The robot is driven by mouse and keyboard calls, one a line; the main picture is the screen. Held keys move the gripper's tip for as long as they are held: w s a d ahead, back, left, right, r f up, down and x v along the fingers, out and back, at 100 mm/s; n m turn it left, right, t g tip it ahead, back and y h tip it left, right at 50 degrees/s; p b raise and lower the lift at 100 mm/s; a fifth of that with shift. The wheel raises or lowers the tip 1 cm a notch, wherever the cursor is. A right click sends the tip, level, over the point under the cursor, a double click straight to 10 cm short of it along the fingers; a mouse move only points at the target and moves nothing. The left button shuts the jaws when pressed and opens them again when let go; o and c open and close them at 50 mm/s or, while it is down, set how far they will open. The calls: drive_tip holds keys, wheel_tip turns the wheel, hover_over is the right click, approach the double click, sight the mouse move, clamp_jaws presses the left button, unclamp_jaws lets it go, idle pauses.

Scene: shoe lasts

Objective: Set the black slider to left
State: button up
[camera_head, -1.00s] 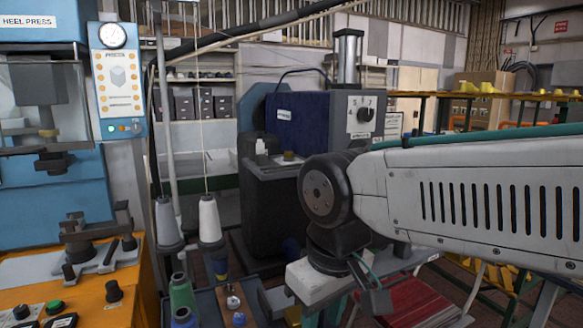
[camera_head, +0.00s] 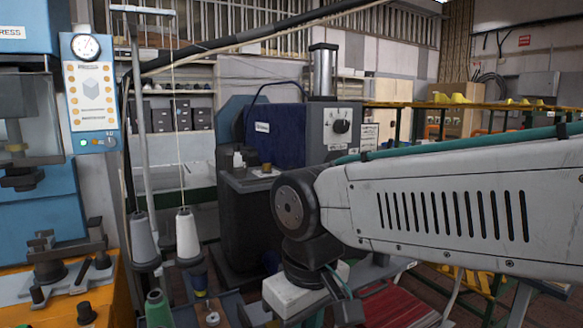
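I cannot make out a black slider for certain. A black fixture with upright posts stands on a grey metal plate (camera_head: 55,287) on the orange bench at the lower left. Black knobs (camera_head: 86,312) stand on the same bench near the bottom edge. A grey machine face with a black dial (camera_head: 341,126) stands at the back, right of centre. My pale arm reaches in from the right, and its dark joint hangs left of the picture's middle right.
A blue press with a gauge panel (camera_head: 90,90) stands at the left. Thread cones (camera_head: 188,234) stand on a rack between bench and machine. Red sheets (camera_head: 395,307) lie low at the right.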

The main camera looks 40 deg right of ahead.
drive_tip(key=w+d+r+m, duration=0.1)
drive_tip(key=w+d+r, duration=0.15)
drive_tip(key=w, duration=0.25)
drive_tip(key=w+d+r+m+h, duration=0.1)
drive_tip(key=w+d+r, duration=0.1)
drive_tip(key=w+r, duration=0.15)
drive_tip(key=w+d+r+m, duration=0.1)
drive_tip(key=w+d+r, duration=0.1)
drive_tip(key=w, duration=0.3)
drive_tip(key=m+h, duration=0.4)
drive_tip(key=m, duration=0.9)
approach(290, 167)
drive_tip(key=d+f, duration=0.1)
drive_tip(key=d, duration=0.1)
drive_tip(key=shift+y, duration=0.3)
drive_tip(key=x, duration=0.7)
drive_tip(key=shift+w+a+f, duration=0.2)
drive_tip(key=shift+a+f, duration=0.05)
drive_tip(key=shift+f, duration=0.1)
clamp_jaws()
